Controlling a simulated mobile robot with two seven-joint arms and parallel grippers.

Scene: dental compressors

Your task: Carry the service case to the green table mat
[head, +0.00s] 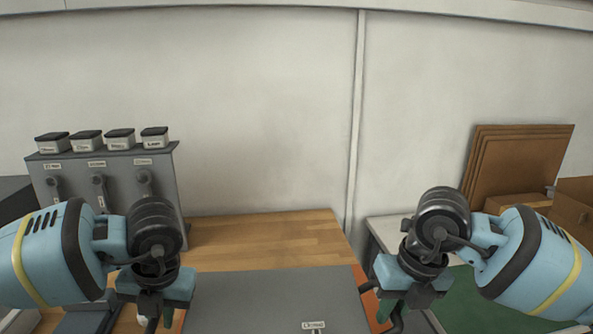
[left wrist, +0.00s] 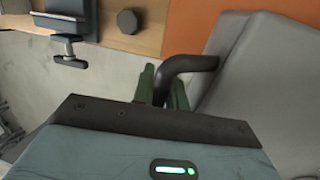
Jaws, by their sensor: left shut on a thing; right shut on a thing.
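The service case (head: 270,295) is a flat grey box with a small label, at the bottom centre of the head view and cut off by its edge. My left gripper (head: 158,318) is at its left side. In the left wrist view its green fingers (left wrist: 163,86) are shut on the dark curved handle of the grey case (left wrist: 275,90). My right gripper (head: 390,308) is shut at the case's right side, on a dark handle. The green table mat (head: 465,300) lies at the right, partly hidden behind my right arm.
A wooden tabletop (head: 265,240) lies behind the case, with an orange surface (head: 371,288) beside it. A grey panel unit (head: 118,170) with several lidded containers stands at the left. Brown boards (head: 520,160) and a cardboard box (head: 572,205) stand behind the mat.

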